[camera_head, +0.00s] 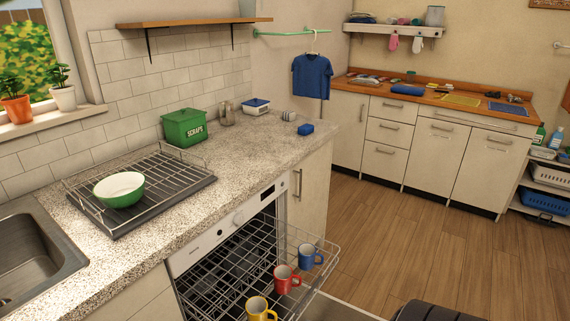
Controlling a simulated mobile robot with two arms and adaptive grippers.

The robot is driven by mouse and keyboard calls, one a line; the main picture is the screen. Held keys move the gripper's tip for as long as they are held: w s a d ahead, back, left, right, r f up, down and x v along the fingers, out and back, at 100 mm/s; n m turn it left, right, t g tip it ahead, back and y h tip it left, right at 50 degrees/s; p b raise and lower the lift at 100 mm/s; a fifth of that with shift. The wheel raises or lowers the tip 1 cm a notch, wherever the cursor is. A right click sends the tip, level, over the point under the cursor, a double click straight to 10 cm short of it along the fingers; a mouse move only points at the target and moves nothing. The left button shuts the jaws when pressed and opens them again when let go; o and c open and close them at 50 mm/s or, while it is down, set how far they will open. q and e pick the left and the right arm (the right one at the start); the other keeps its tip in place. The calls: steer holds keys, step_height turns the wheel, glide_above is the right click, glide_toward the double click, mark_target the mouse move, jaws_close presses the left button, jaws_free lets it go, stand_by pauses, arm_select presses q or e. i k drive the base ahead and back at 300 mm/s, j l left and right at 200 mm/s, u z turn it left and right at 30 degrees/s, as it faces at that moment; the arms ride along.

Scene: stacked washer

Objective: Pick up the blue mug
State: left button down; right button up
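The blue mug (310,258) stands upright on the pulled-out upper rack (331,254) of the open dishwasher, near the rack's far right corner. A red mug (286,281) stands just to its left and nearer. A yellow mug (259,310) is nearer still, at the bottom edge of the view. The three mugs form a slanting row with small gaps. Neither of my grippers shows in the head view, and nothing covers the blue mug.
A speckled counter (235,170) runs above the dishwasher (235,225). Open wooden floor (420,240) lies to the right of the rack.

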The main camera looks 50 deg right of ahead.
mark_target(308, 252)
steer(key=z, duration=1.8)
